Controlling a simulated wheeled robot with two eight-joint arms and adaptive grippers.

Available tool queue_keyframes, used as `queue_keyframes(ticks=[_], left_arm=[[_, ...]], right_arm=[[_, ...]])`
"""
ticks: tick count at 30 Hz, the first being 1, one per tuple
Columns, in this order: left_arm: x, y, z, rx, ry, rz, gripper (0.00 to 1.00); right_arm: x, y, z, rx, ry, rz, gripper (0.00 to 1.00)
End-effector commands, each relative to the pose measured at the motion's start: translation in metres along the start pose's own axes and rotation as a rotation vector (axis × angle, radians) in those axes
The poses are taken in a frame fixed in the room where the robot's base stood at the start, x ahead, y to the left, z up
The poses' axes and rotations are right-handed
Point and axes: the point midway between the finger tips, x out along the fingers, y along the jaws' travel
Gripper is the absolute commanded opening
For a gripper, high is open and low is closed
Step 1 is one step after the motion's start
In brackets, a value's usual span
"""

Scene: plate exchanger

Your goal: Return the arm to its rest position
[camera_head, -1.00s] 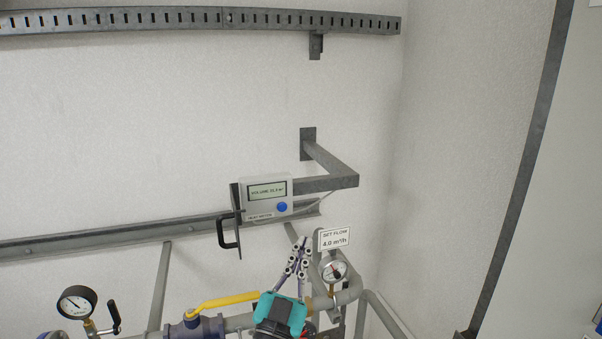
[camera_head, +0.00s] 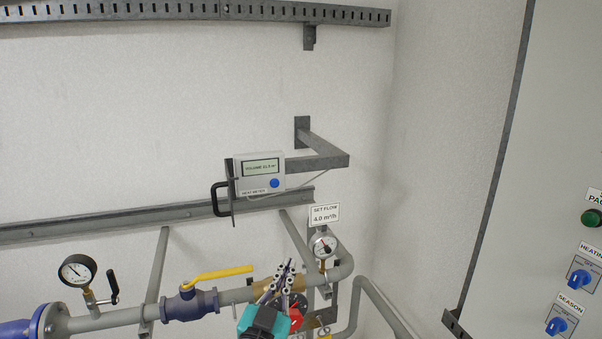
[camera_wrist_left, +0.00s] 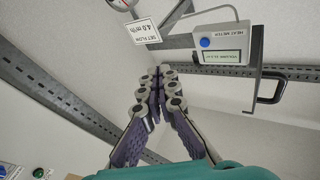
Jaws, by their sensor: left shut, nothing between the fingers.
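My left gripper (camera_head: 284,272) is low in the middle of the head view, its fingers pointing up and touching at the tips. It is shut and empty. In the left wrist view its purple-padded fingers (camera_wrist_left: 162,78) meet in front of the camera. It is below the heat meter (camera_head: 259,174), a white box with a display and a blue button, and apart from it. The heat meter also shows at the top right of the left wrist view (camera_wrist_left: 226,43). My right gripper is in neither view.
Behind the gripper runs a pipe with a yellow-handled valve (camera_head: 190,302), a pressure gauge (camera_head: 77,271) and a second gauge (camera_head: 323,245) under a "SET FLOW 4.0" sign (camera_head: 325,213). A cabinet with blue knobs (camera_head: 579,279) stands at the right. A steel bracket (camera_head: 320,162) juts from the wall.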

Motion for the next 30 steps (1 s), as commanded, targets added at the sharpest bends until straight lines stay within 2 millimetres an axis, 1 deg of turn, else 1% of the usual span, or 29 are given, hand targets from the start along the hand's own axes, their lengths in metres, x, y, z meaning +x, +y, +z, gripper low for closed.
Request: queue_keyframes(ticks=[1, 2, 5, 6, 8, 9, 11, 12, 14, 15, 17, 18, 21, 24, 27, 30], left_arm=[[-0.009, -0.002, 0.024, -0.003, -0.042, -0.003, 0.0], [-0.012, -0.003, 0.035, -0.006, -0.069, -0.005, 0.0], [-0.029, -0.008, 0.077, -0.02, -0.174, -0.01, 0.0], [-0.038, -0.01, 0.098, -0.027, -0.226, -0.014, 0.0], [-0.056, -0.013, 0.133, -0.04, -0.312, -0.022, 0.0], [-0.071, -0.015, 0.16, -0.053, -0.38, -0.029, 0.0], [-0.098, -0.019, 0.203, -0.074, -0.49, -0.043, 0.0], [-0.116, -0.02, 0.23, -0.09, -0.562, -0.052, 0.0], [-0.146, -0.022, 0.269, -0.115, -0.67, -0.068, 0.0], [-0.168, -0.022, 0.293, -0.133, -0.742, -0.081, 0.0], [-0.199, -0.022, 0.326, -0.16, -0.843, -0.098, 0.0], [-0.22, -0.021, 0.346, -0.179, -0.906, -0.111, 0.0], [-0.265, -0.019, 0.384, -0.219, -1.041, -0.137, 0.0], [-0.298, -0.015, 0.406, -0.25, -1.138, -0.157, 0.0], [-0.316, -0.013, 0.416, -0.267, -1.192, -0.168, 0.0], [-0.322, -0.013, 0.418, -0.274, -1.211, -0.172, 0.0]], right_arm=[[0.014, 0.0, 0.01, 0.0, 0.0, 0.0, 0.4], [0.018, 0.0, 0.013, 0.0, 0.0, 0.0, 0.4], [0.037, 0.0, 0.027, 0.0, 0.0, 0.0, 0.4], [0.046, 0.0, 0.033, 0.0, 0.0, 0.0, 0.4], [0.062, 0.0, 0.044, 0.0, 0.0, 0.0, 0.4], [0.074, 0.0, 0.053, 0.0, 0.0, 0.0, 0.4], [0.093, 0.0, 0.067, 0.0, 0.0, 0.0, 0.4], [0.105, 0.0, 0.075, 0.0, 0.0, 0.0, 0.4], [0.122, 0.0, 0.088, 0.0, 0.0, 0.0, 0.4], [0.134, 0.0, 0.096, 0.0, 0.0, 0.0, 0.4], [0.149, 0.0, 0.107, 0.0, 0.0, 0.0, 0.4], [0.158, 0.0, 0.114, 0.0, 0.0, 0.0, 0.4], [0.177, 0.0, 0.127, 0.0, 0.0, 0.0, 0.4], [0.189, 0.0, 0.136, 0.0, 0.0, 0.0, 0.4], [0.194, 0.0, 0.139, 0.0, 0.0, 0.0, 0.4], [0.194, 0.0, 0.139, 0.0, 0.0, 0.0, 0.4]])
